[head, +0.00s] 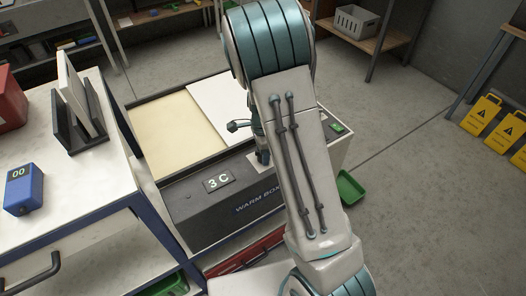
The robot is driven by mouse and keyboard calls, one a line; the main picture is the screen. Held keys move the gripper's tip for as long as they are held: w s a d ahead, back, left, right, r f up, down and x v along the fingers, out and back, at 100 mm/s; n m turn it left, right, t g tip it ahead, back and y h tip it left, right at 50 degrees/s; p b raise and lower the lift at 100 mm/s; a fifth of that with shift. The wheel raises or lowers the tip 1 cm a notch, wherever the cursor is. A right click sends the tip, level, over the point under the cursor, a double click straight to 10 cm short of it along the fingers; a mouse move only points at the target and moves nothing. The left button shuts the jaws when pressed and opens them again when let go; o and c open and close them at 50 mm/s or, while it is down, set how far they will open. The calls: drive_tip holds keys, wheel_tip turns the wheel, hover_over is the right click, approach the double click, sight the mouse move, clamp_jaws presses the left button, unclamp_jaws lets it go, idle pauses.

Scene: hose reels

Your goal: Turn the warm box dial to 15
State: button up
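The warm box (215,221) is a dark grey unit with a pale top, standing right of the white workbench. Its label "WARM BOX" is partly covered by my arm. A small display (218,181) on it reads "3 C". I cannot make out the dial; my arm covers the right part of the box front. My gripper (262,157) is mostly hidden behind my arm, with dark parts showing just left of the arm over the box. Whether it is open, shut or touching anything cannot be seen.
The white workbench (70,232) at left holds a blue device (24,190) reading "00", a rack (76,125) with upright panels and a red box (8,103). A green tray (349,188) is right of the warm box. Yellow signs (480,115) stand at right. Open floor lies between.

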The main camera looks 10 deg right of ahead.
drive_tip(key=shift+o, duration=0.9)
wheel_tip(320, 180, up, 14)
drive_tip(key=shift+f, duration=0.1)
